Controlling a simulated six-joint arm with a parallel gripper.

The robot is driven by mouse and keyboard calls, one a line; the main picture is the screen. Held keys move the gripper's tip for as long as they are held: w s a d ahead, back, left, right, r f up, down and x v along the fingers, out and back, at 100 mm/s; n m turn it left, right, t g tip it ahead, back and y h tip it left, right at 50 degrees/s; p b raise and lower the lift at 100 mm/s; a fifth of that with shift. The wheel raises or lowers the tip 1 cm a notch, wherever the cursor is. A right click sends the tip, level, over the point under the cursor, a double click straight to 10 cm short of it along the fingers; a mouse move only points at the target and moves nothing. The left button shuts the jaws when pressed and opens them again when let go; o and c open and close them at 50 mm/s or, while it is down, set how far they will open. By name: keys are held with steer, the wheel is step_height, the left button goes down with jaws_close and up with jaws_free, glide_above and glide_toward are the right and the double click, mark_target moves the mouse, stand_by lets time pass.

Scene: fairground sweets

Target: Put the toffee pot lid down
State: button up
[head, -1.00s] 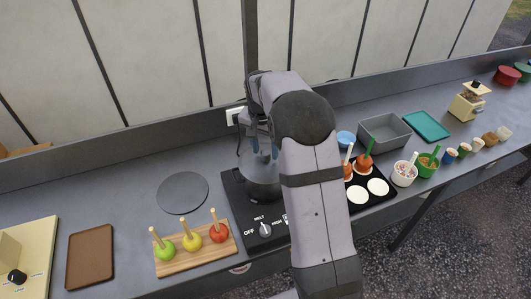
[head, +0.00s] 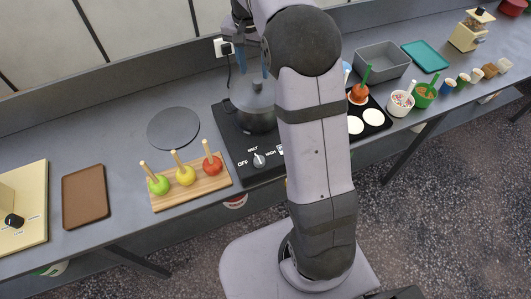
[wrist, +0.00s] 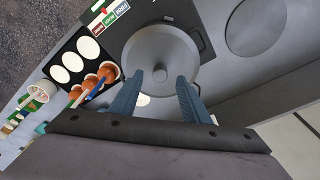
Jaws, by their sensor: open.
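The dark grey toffee pot (head: 252,118) stands on the black hotplate. Its lid (head: 258,94) seems to lie on top, with a knob standing up at its middle; the lid also shows as a broad grey disc in the wrist view (wrist: 160,48). My gripper (wrist: 159,78) is open, its two blue fingers apart above the lid, with the knob (wrist: 160,75) between their tips. In the head view my gripper (head: 252,72) is just above the pot, partly hidden by my arm.
A round dark grey mat (head: 173,129) lies bare left of the hotplate (head: 236,152). A wooden board (head: 190,190) with apples on sticks stands in front of it. A brown tray (head: 85,196) is farther left. A grey bin (head: 381,62) and a teal tray (head: 425,56) are at right.

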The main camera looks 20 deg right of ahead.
steer(key=s+a+f+n, duration=0.2)
steer(key=s, duration=0.4)
steer(key=s+a+f+n, duration=0.2)
steer(key=s+a, duration=0.1)
steer(key=s, duration=0.4)
steer(key=shift+s+f+n+g+y, duration=0.2)
steer(key=shift+n+g+y, duration=0.1)
steer(key=shift+y, duration=0.1)
steer(key=shift+o, duration=0.5)
steer(key=s+a+f+n, duration=0.1)
steer(key=s+f+n, duration=0.1)
steer(key=s, duration=0.5)
steer(key=s+a+f+n, duration=0.1)
steer(key=s+a+f, duration=0.1)
steer(key=s, duration=0.5)
steer(key=shift+f+n+g, duration=0.3)
steer(key=shift+f+n, duration=0.1)
steer(key=shift+f, duration=0.4)
